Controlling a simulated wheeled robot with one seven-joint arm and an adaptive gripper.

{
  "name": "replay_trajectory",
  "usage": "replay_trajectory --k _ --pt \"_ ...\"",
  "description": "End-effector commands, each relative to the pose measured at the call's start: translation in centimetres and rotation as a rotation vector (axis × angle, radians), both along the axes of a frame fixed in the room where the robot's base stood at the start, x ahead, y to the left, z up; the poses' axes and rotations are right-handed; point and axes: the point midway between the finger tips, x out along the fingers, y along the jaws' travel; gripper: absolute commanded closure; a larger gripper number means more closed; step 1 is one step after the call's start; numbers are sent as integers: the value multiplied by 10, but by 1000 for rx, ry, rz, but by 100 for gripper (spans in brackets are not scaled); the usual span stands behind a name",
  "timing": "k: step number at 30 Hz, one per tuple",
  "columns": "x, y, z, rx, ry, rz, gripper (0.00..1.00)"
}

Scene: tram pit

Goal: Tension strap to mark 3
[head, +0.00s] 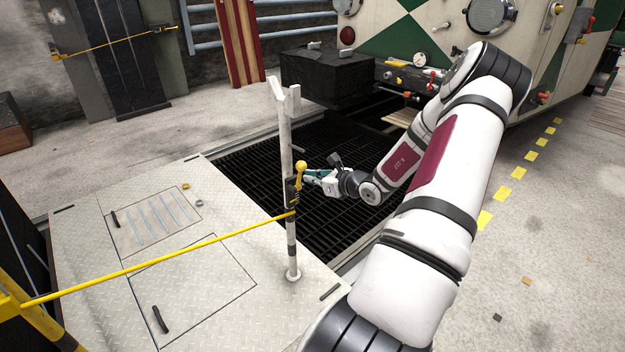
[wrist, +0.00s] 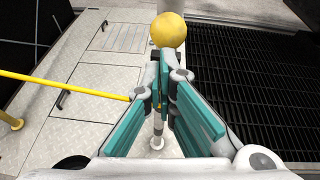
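A yellow strap (head: 160,259) runs taut from the yellow post at the left to a ratchet (head: 291,192) on a white post (head: 287,140). The strap also shows in the wrist view (wrist: 65,86). The ratchet's lever ends in a yellow ball knob (head: 301,167), seen just beyond my fingertips in the wrist view (wrist: 168,30). My gripper (head: 308,176) has teal finger pads, and its tips (wrist: 171,75) are drawn close together just under the knob, apparently shut on the lever. The lever's stem is hidden between the fingers. No mark numbers are readable.
A dark floor grating (head: 250,160) lies behind the post. Tread-plate hatches (head: 190,285) are at the left. A cream and green tram (head: 425,35) stands at the back, with a black block (head: 325,78) beside it. A second yellow strap (head: 110,42) hangs on the rear wall.

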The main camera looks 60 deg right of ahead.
Motion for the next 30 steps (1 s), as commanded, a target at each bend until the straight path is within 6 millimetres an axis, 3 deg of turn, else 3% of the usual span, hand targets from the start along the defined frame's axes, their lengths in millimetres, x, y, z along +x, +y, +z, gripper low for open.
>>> replay_trajectory --k 15,30 --pt "18 -4 16 44 191 2 100" --pt "18 -5 14 49 205 0 100"
